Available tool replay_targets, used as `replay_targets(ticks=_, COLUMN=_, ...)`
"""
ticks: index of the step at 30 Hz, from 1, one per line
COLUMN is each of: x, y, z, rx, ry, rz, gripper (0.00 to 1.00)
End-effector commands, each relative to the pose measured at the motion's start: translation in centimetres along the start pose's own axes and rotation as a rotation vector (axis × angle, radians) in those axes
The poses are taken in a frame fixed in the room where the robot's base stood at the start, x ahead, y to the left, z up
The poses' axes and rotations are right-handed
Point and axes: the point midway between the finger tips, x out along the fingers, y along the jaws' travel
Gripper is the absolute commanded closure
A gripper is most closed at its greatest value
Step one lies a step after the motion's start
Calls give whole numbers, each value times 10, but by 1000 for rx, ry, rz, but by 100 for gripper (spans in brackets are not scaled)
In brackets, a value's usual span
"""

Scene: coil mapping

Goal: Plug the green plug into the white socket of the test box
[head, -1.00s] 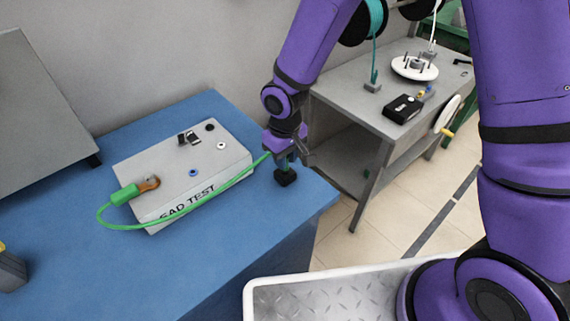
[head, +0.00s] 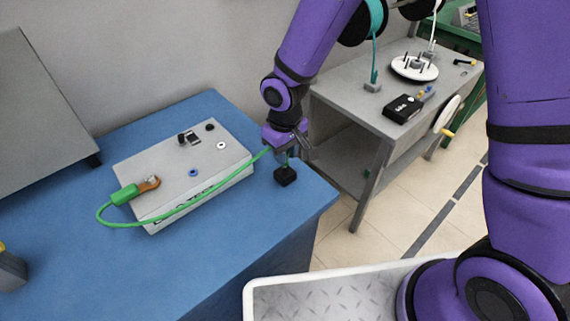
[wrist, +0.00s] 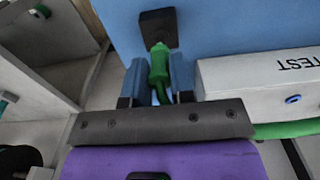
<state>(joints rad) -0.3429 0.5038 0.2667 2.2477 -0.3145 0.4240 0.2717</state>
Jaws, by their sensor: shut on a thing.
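My gripper (head: 287,158) is shut on the green plug (wrist: 160,65), which sits between the two blue fingers in the wrist view. The black block (head: 285,176) stands on the blue table just below the gripper, and it also shows in the wrist view (wrist: 158,26). The plug's tip points at the block; I cannot tell whether they touch. The grey test box (head: 165,168) lies to the left of the gripper. Its white socket (head: 221,145) is on the top face near the right end, and looks empty.
A green cable (head: 200,199) runs from the green clip end (head: 124,194) at the box's left, across its front edge to my gripper. Blue (head: 194,173) and black (head: 210,127) sockets and a switch are on top. A grey workbench (head: 350,104) stands at the right.

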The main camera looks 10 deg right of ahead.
Motion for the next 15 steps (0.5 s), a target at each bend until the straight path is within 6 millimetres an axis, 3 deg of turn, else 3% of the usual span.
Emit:
replay_targets(ticks=7, x=-3, y=0, z=0, rx=0, ry=1, rz=0, gripper=100)
replay_targets(ticks=15, x=-20, y=0, z=0, rx=0, ry=3, rz=0, gripper=100)
